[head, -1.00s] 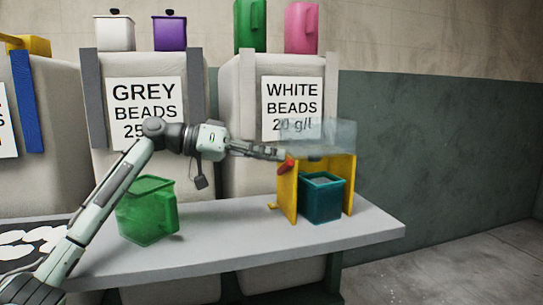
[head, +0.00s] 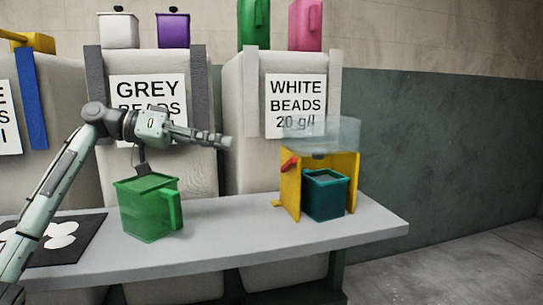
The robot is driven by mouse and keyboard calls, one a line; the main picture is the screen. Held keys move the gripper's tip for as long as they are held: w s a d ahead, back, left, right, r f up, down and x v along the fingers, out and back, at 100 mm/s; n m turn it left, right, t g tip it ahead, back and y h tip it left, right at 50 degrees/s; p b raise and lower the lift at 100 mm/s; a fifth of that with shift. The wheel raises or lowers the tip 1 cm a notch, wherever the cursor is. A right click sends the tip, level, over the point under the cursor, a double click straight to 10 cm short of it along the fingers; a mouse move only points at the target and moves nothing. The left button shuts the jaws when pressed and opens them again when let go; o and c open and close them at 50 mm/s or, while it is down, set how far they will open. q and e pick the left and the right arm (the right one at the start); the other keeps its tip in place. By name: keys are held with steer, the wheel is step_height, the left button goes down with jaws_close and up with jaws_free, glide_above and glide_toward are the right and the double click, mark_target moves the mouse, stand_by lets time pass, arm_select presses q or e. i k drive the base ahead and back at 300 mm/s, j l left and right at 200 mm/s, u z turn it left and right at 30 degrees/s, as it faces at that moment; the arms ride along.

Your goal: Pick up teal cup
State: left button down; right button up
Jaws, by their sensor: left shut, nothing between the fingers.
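The teal cup (head: 324,199) is a square teal container. It stands upright on the grey table inside a yellow stand (head: 290,190), under a clear hopper (head: 322,133). Its top looks filled with pale grey material. My left gripper (head: 228,142) is shut and empty. It points right, in the air above the table, to the left of the yellow stand and apart from the cup. A small red part (head: 290,163) sits on the stand's left side. My right gripper is not in view.
A green jug (head: 148,208) with its handle to the right stands on the table (head: 240,235) below my left arm. A black mat (head: 75,240) with white shapes lies at left. Large bead containers (head: 245,150) stand behind. The table between jug and stand is clear.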

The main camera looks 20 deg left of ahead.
mark_target(324, 192)
steer(key=k, duration=1)
